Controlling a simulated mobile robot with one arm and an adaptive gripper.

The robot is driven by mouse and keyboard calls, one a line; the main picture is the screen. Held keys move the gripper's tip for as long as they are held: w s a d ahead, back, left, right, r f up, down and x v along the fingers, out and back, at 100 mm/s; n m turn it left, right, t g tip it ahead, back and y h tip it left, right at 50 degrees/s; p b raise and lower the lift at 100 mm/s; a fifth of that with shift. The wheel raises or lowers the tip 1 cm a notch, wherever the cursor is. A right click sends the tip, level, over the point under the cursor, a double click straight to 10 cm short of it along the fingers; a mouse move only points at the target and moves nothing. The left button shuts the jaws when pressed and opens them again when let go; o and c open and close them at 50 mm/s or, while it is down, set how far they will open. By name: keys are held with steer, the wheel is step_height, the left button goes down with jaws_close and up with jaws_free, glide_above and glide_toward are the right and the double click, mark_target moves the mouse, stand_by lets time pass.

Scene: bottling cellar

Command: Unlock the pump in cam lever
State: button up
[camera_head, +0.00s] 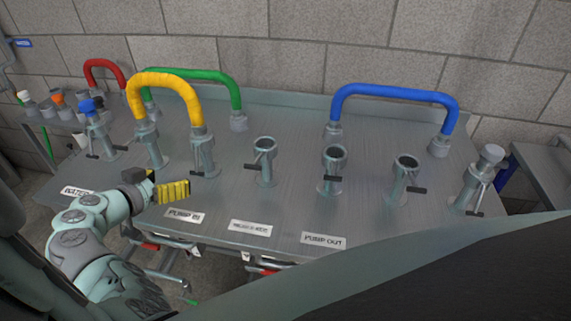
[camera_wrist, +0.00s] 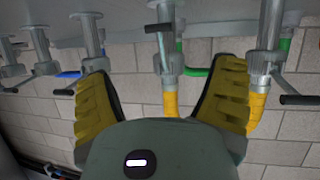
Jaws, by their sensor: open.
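The pump in coupling (camera_head: 204,156) is a grey metal post behind the PUMP IN label (camera_head: 184,215). One end of the yellow hose (camera_head: 165,83) sits in its top. Its cam lever, with a black handle (camera_head: 197,174), sticks out low on the left side. My gripper (camera_head: 186,189) is open and empty, in front of and below this lever, apart from it. In the wrist view my yellow fingers (camera_wrist: 160,105) are spread wide. The pump in post (camera_wrist: 165,60) and its dark lever handle (camera_wrist: 158,27) show beyond the gap between them.
The other yellow hose end sits on a neighbouring post (camera_head: 150,147), close left. Empty posts (camera_head: 265,165) (camera_head: 333,175) stand to the right. A green hose (camera_head: 225,83) arches behind; a blue hose (camera_head: 395,91) is back right. Free steel tabletop (camera_head: 225,200) lies in front.

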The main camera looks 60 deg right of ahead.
mark_target(197, 168)
steer(key=shift+x, duration=5.1)
steer(key=shift+c, duration=0.2)
jaws_close()
steer(key=shift+d, duration=0.1)
